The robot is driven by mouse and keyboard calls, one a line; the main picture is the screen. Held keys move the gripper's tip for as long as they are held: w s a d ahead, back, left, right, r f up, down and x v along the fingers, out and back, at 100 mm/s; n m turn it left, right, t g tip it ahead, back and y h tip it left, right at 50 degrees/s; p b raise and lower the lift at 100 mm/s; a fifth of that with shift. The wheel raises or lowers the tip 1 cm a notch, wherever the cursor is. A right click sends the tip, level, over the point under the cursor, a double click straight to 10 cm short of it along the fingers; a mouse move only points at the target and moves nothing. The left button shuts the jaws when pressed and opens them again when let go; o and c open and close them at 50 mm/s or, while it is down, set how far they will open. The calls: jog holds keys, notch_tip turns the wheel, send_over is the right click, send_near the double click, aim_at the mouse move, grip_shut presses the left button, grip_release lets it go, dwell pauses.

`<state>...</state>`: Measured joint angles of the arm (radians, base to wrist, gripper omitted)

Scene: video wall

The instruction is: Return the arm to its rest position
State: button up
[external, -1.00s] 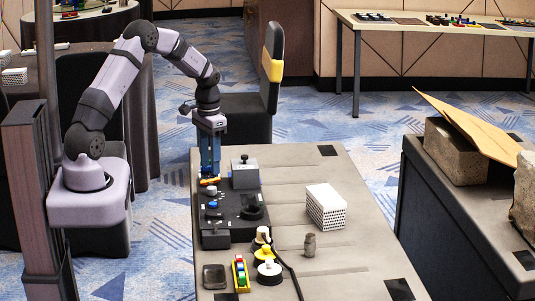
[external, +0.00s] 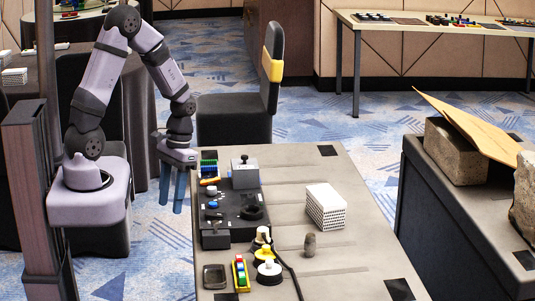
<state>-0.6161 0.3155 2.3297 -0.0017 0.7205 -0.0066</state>
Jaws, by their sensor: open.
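My gripper (external: 172,190) hangs with its blue fingers pointing down, left of the table's left edge and apart from the table (external: 300,180). Its fingers are spread with nothing visible between them. My arm rises from its base at the left, bends at the top and comes down to the gripper.
A black control panel (external: 230,228) with knobs and a grey joystick box (external: 245,172) stand near the table's left edge. A small block with coloured pieces (external: 208,168) is just right of my gripper. A white stack (external: 326,206), a small grey stone-like piece (external: 310,245) and round buttons (external: 269,272) stand farther right and nearer. A black chair (external: 245,110) is behind.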

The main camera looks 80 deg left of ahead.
jog(key=w+d+r+m+t, duration=0.1)
jog(key=d+r+m, duration=0.2)
jog(key=d, duration=0.4)
jog(key=w+d+r+m+t+y, duration=0.1)
jog(key=d+r+m, duration=0.3)
jog(key=d, duration=0.3)
jog(key=shift+y, duration=0.3)
jog(key=shift+r+p, duration=0.1)
jog(key=shift+p, duration=0.2)
dwell(0.4)
